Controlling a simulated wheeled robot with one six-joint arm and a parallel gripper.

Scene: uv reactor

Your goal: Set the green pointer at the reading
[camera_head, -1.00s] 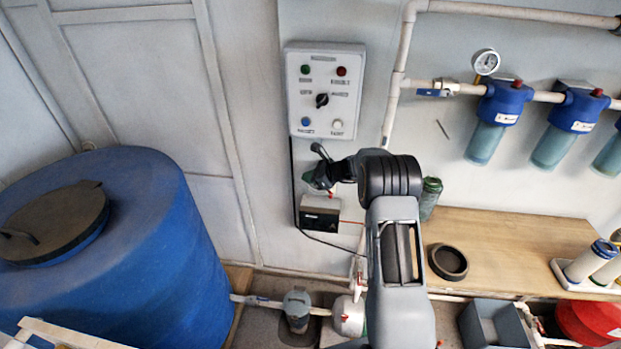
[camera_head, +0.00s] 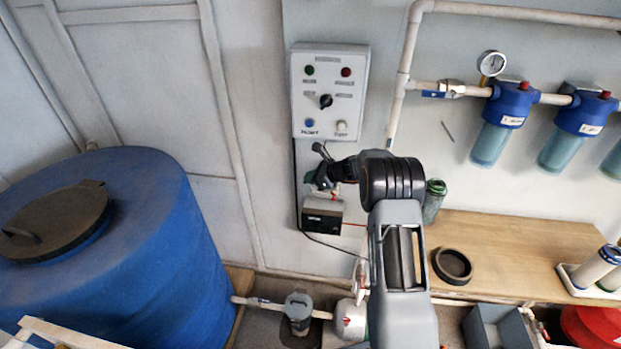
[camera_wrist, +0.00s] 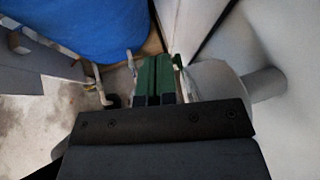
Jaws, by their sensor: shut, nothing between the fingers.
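A round white pressure gauge (camera_head: 492,64) stands on the upper pipe at the right in the head view. Its face is too small to read, and I cannot make out a green pointer on it. My gripper (camera_head: 322,178) is in front of the wall, below the control panel and well to the left of the gauge. In the wrist view my gripper's green fingers (camera_wrist: 159,80) are together with nothing held. A pale cylindrical part (camera_wrist: 218,80) is close to the right of the fingers there; I cannot tell what it is.
A control panel (camera_head: 330,92) with buttons and a knob is above my gripper, and a black box (camera_head: 322,217) is just below it. Blue-topped filters (camera_head: 510,103) hang right of the gauge. A wooden bench (camera_head: 520,250) is at right, a blue tank (camera_head: 150,240) at left.

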